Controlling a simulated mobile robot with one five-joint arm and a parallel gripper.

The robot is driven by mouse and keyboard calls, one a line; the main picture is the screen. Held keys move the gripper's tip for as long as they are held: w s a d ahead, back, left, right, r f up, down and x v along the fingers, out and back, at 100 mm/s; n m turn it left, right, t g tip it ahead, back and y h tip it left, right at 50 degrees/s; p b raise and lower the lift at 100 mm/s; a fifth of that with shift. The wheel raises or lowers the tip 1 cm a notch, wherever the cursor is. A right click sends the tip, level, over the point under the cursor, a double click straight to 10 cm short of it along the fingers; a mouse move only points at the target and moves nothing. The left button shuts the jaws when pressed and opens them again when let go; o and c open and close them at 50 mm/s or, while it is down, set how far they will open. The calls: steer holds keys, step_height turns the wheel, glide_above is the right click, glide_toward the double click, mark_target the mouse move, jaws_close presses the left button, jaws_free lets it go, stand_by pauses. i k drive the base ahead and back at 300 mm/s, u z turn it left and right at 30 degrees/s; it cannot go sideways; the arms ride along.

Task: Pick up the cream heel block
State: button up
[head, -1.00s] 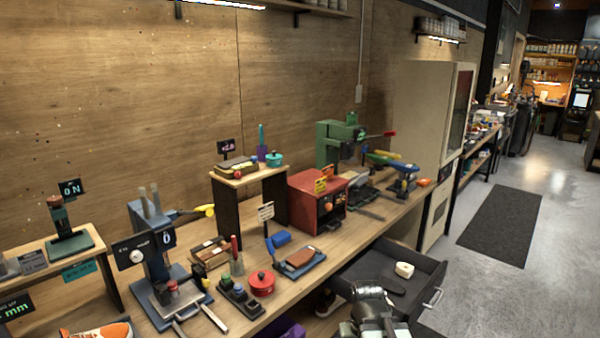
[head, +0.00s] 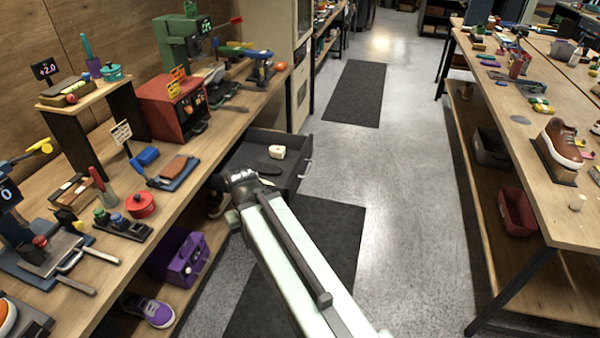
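The cream heel block (head: 277,152) is a small pale block lying in an open dark drawer (head: 296,170) under the left workbench. A dark flat item (head: 266,168) lies beside it in the drawer. My arm reaches from the lower right up to the drawer's near side. Its dark end (head: 240,186) is short of the block, apart from it.
The left workbench (head: 150,212) carries several tools, a red box oven (head: 172,108) and a green press (head: 185,38). A purple box (head: 178,257) and purple sneaker (head: 148,309) sit below. Open floor (head: 400,200) lies between it and the right table (head: 530,120).

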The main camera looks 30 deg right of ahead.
mark_target(276, 152)
steer(key=u, duration=3.4)
steer(key=k, duration=1.55)
steer(key=z, duration=1.45)
steer(key=i, duration=0.5)
steer(key=u, duration=0.05)
